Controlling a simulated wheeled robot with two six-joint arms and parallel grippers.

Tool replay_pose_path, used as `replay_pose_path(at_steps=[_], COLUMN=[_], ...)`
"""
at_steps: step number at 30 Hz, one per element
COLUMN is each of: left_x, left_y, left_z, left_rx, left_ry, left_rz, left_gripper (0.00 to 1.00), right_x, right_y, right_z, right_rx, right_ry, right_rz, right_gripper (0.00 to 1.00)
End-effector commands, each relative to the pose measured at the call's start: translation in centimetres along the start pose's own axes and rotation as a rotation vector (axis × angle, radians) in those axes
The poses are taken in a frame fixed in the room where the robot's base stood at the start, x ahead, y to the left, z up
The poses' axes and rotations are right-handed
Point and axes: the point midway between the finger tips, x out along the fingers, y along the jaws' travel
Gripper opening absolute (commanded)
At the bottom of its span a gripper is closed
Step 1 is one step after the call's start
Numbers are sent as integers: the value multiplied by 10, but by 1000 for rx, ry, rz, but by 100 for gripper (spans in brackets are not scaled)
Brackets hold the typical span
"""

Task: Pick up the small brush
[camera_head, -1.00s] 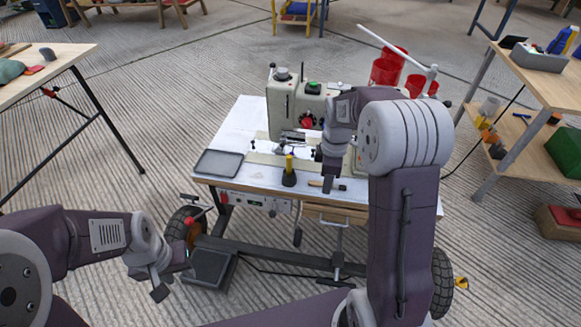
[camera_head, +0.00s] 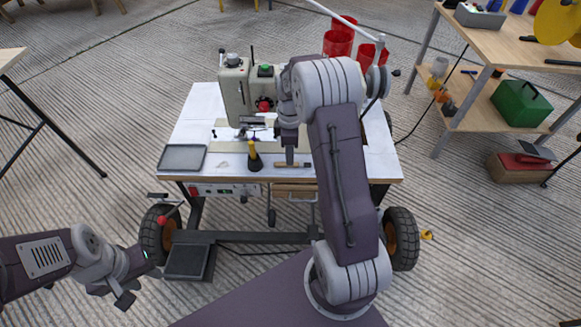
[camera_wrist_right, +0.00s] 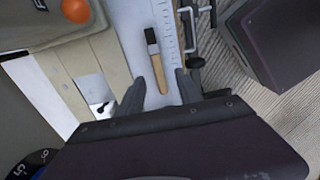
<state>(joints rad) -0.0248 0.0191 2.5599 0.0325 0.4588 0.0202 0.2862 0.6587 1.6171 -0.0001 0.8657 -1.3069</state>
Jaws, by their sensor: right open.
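The small brush (camera_head: 283,165) lies on the near edge of the white sewing table (camera_head: 195,125), its wooden handle pointing left in the head view. In the right wrist view the brush (camera_wrist_right: 172,80) shows a light wooden handle, a pale band and a dark end. My right gripper (camera_head: 290,158) is above the brush, pointing down; in the wrist view its open fingers (camera_wrist_right: 161,88) stand either side of the handle's line, with nothing held. My left gripper (camera_head: 138,288) is low at the left, away from the table, with its fingers apart and empty.
A sewing machine (camera_head: 238,95) stands behind the brush. A yellow-and-black tool (camera_head: 253,157) stands just left of it, and a grey tray (camera_head: 182,157) lies further left. Red spools (camera_head: 338,43) are at the back. A wooden shelf table (camera_head: 500,60) is at the right.

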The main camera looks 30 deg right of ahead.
Motion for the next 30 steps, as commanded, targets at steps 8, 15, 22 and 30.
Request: replay_pose_path(at_steps=[8,15,22,30], left_x=[42,39,39,36], left_y=[-1,-1,-1,-1], left_z=[4,4,4,4], left_rx=[0,0,0,0], left_ry=[0,0,0,0], left_rz=[0,0,0,0], left_gripper=[36,36,36,36], right_x=[50,49,48,45], right_y=[2,3,3,3], right_z=[-2,-2,-2,-2], right_rx=[0,0,0,0], right_ry=[0,0,0,0], right_rz=[-1,0,0,0], right_gripper=[42,39,0,0])
